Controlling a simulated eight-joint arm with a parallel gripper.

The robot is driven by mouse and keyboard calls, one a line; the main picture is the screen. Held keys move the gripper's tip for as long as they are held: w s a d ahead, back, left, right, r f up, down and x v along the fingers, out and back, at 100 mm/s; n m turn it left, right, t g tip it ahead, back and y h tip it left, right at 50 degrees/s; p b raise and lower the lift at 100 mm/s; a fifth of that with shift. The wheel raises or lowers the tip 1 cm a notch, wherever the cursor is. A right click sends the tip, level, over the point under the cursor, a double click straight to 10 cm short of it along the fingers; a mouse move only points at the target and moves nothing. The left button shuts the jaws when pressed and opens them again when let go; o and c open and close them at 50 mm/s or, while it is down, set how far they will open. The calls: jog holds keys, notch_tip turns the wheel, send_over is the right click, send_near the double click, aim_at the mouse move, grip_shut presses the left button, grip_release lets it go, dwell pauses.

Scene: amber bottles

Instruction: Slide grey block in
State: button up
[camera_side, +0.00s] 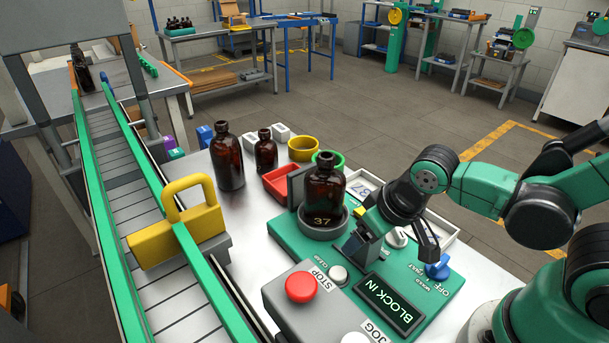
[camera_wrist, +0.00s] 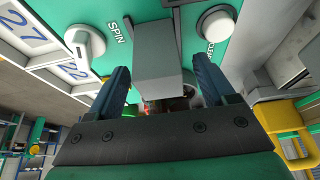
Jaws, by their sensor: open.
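In the wrist view the grey block (camera_wrist: 166,50) lies between the two fingers of my gripper (camera_wrist: 163,75), on the green panel. The fingers are apart, one on each side of it; I cannot tell whether either touches it. In the side view my gripper (camera_side: 394,252) is low over the green machine panel (camera_side: 290,240), and the block is mostly hidden there by the fingers. The display (camera_side: 388,302) reads BLOCK IN.
The blue knob (camera_side: 438,270) is close to the right finger. A white button (camera_side: 338,275) and red STOP button (camera_side: 301,287) lie nearer the front. The conveyor (camera_side: 140,240) with a yellow padlock-shaped part (camera_side: 178,235) is left. Amber bottles (camera_side: 227,160) and a red tray (camera_side: 281,184) stand behind.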

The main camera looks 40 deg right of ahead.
grip_shut()
jog(key=shift+w, duration=2.05)
grip_release()
jog(key=shift+s, duration=0.1)
jog(key=shift+v, duration=2.8)
